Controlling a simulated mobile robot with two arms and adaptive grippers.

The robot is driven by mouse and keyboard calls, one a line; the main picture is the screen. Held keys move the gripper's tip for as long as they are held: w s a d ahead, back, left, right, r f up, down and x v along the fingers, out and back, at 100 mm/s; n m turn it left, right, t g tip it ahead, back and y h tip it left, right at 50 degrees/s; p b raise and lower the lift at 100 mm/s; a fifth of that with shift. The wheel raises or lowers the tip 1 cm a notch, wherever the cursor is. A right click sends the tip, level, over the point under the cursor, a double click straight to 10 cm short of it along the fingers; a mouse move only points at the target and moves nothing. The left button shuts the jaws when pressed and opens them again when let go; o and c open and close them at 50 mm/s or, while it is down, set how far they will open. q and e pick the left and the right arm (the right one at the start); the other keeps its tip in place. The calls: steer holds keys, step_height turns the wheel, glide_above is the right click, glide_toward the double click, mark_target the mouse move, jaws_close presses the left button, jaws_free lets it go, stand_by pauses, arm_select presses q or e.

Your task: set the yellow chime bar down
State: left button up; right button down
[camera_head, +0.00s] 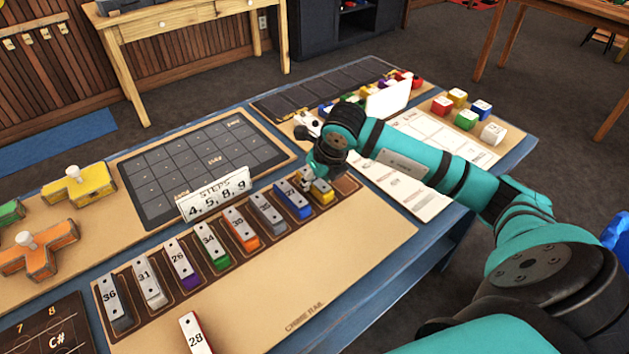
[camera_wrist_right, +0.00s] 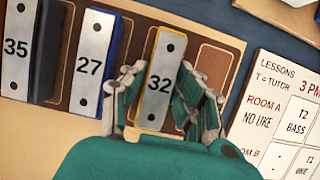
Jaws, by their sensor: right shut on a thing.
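The yellow chime bar (camera_head: 322,195), with a silver top marked 32, is at the right part of the chime rail (camera_head: 347,185), just right of the blue bar 27 (camera_head: 293,199). My right gripper (camera_head: 314,183) is shut on it from above. In the right wrist view the fingers (camera_wrist_right: 166,100) flank the yellow bar (camera_wrist_right: 162,75). It lines up with a rail slot; whether it rests fully in it I cannot tell. An empty slot (camera_wrist_right: 209,75) lies just right of it. My left gripper is not in view.
Several numbered bars, such as the green bar 34 (camera_head: 211,245), stand in a row along the rail. A red bar 28 (camera_head: 194,333) lies in front. A steps card (camera_head: 214,194) stands behind the rail. Coloured cubes (camera_head: 466,119) sit at the right. The board's front right is bare.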

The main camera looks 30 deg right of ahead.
steer(key=c, duration=1)
jaws_free()
steer(key=shift+f, duration=0.1)
steer(key=shift+r, duration=0.3)
steer(key=v, duration=1.2)
